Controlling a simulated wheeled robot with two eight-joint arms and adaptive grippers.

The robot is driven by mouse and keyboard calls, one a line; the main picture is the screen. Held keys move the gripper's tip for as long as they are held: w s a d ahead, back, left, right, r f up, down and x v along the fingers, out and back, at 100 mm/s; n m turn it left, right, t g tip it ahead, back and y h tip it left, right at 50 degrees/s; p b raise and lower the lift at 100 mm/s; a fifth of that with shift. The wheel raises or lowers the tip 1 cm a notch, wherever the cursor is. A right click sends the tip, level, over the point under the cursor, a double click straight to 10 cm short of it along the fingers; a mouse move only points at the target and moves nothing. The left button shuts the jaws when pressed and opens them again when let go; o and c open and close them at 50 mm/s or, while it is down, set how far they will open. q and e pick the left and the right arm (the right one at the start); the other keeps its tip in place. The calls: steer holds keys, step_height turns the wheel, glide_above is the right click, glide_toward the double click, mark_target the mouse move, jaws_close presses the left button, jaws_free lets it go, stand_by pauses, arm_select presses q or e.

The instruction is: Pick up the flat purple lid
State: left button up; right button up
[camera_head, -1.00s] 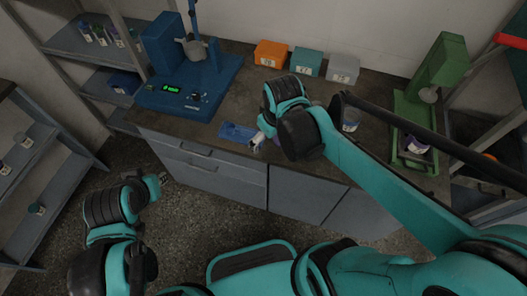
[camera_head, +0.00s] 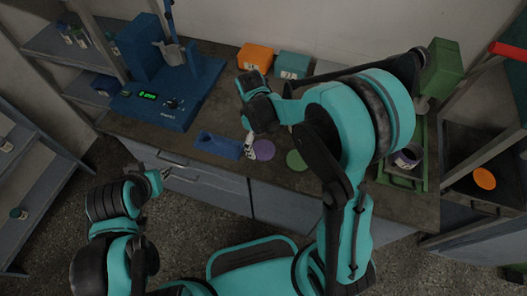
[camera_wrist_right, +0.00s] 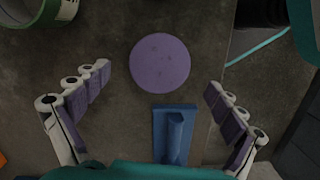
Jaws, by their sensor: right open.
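The flat purple lid (camera_head: 264,150) is a round disc lying on the dark bench top (camera_head: 345,188), near its front edge. In the right wrist view the lid (camera_wrist_right: 160,63) lies beyond and between the spread fingers of my right gripper (camera_wrist_right: 157,105), not touched by them. In the head view my right gripper (camera_head: 249,145) is just left of the lid, open and empty. My left gripper (camera_head: 161,177) is low at the left, in front of the drawers and away from the lid; its jaws are too small to read.
A blue holder (camera_head: 217,145) lies just left of the lid; it also shows in the wrist view (camera_wrist_right: 174,134). A green disc (camera_head: 297,160) lies to the right. Orange (camera_head: 256,57) and teal (camera_head: 292,65) boxes stand behind. A blue machine (camera_head: 150,105) fills the left; a green press (camera_head: 440,70) stands right.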

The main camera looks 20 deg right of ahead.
mark_target(263, 149)
steer(key=f, duration=0.1)
steer(key=f+b, duration=0.1)
steer(key=f, duration=0.1)
steer(key=shift+s+d+f, duration=0.1)
steer(key=shift+d+f, duration=0.05)
steer(key=shift+d, duration=0.05)
steer(key=c, duration=0.9)
steer(key=shift+r, duration=0.2)
